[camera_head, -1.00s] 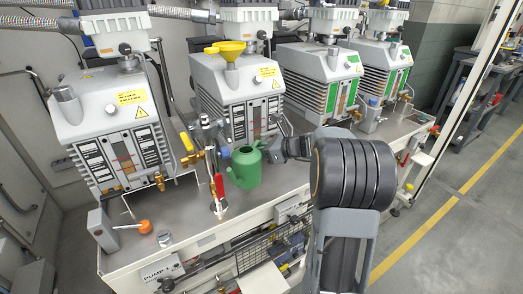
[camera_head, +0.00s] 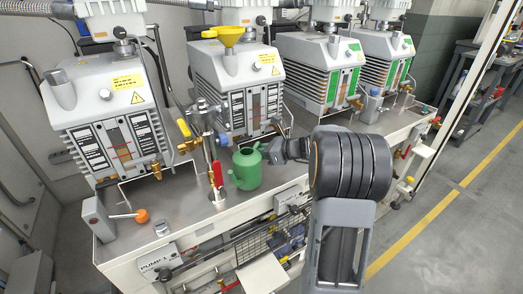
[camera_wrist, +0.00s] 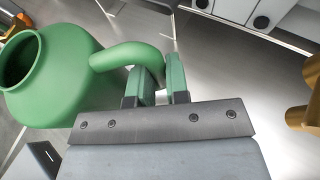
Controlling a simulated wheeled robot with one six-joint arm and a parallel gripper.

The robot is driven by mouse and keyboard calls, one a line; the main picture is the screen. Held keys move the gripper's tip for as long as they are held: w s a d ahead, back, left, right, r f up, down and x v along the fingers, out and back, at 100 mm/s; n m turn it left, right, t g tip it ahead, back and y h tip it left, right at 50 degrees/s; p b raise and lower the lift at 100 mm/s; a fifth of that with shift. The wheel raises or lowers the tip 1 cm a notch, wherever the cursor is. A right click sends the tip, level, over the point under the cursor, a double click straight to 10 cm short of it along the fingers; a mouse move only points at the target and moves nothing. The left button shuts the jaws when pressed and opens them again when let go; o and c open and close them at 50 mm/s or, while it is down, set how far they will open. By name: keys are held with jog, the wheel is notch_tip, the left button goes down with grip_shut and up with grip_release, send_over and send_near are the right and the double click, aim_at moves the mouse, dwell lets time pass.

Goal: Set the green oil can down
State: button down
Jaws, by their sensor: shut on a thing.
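The green oil can (camera_head: 246,170) is upright over the metal bench top (camera_head: 185,215), in front of the second pump. I cannot tell whether its base touches the surface. My gripper (camera_head: 268,150) reaches in from the right and is shut on the can's handle. In the wrist view the can (camera_wrist: 50,75) fills the left side, with its open round mouth at the far left. Its curved handle (camera_wrist: 125,55) runs between the fingers of my gripper (camera_wrist: 160,80). The can's far side and spout are mostly hidden there.
A red-handled valve (camera_head: 217,175) stands just left of the can, with brass fittings (camera_head: 187,140) behind it. An orange-knobbed lever (camera_head: 141,215) is at the bench's left.

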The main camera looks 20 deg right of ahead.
jog(key=shift+f, duration=0.1)
dwell(0.3)
jog(key=shift+f+b, duration=0.4)
jog(key=shift+f, duration=0.25)
jog(key=shift+f, duration=0.3)
dwell(0.3)
jog(key=c, duration=1)
grip_release()
jog(key=shift+c, duration=0.2)
jog(key=c, duration=0.4)
jog(key=shift+s+d+r, duration=0.1)
jog(key=p+v, duration=0.7)
jog(key=v, duration=0.7)
jog(key=shift+s+d+r, duration=0.15)
jog(key=shift+s+d, duration=0.05)
dwell(0.3)
